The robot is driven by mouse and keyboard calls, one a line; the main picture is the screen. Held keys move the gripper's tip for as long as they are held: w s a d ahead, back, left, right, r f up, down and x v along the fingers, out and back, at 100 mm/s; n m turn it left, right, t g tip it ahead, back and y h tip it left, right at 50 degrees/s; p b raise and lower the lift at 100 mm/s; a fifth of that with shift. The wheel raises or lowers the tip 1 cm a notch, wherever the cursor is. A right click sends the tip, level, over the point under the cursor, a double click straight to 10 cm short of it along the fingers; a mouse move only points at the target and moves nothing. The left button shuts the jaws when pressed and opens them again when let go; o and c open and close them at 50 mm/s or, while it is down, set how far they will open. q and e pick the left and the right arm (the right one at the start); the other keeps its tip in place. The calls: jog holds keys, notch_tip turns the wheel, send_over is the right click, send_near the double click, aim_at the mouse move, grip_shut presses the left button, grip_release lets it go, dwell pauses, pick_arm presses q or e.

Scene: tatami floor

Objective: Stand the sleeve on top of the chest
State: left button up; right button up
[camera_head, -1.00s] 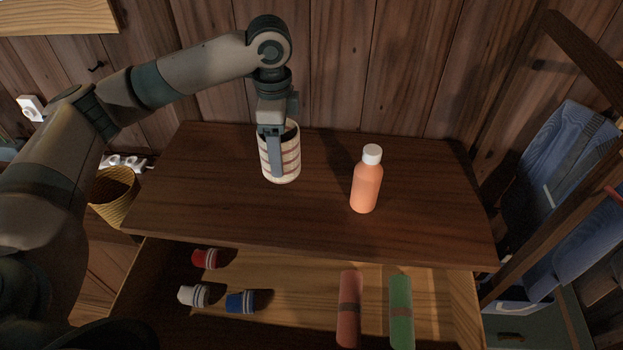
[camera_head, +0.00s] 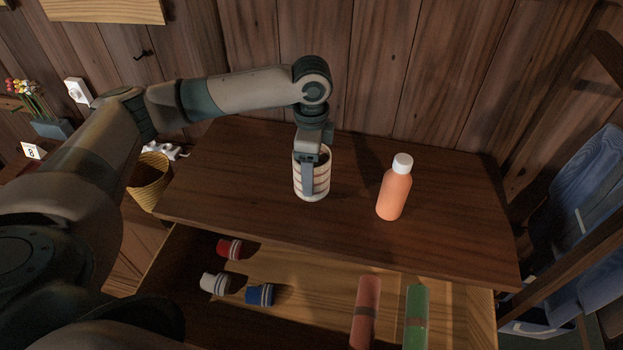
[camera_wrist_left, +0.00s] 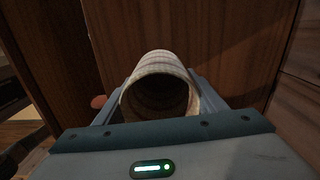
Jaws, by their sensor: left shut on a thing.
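The sleeve (camera_head: 323,181) is a cream, open-topped cylinder with brown stripes, upright at the top of the wooden chest (camera_head: 245,185). Its base appears to meet the chest top, but I cannot tell for sure whether it bears its weight there. My left gripper (camera_head: 308,184) points down and is shut on the sleeve, one finger showing along its near side. In the left wrist view the sleeve's round mouth (camera_wrist_left: 160,66) lies between the two fingers. My right gripper is in no view.
An orange bottle with a white cap (camera_head: 394,192) stands on the chest top, right of the sleeve. The drawer below is open, holding a red cup (camera_head: 230,249), a white cup (camera_head: 213,282), a blue cup (camera_head: 259,294), a red roll (camera_head: 366,315) and a green roll (camera_head: 416,315). A yellow basket (camera_head: 150,185) stands left.

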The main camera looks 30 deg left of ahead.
pick_arm(q)
jog(key=shift+f, duration=0.1)
notch_tip(320, 180, down, 2)
jog(key=shift+f+p, duration=0.25)
jog(key=shift+p, duration=0.25)
jog(key=shift+f, duration=0.5)
jog(key=shift+f, duration=0.1)
jog(key=o, duration=1)
jog(key=shift+o, duration=0.2)
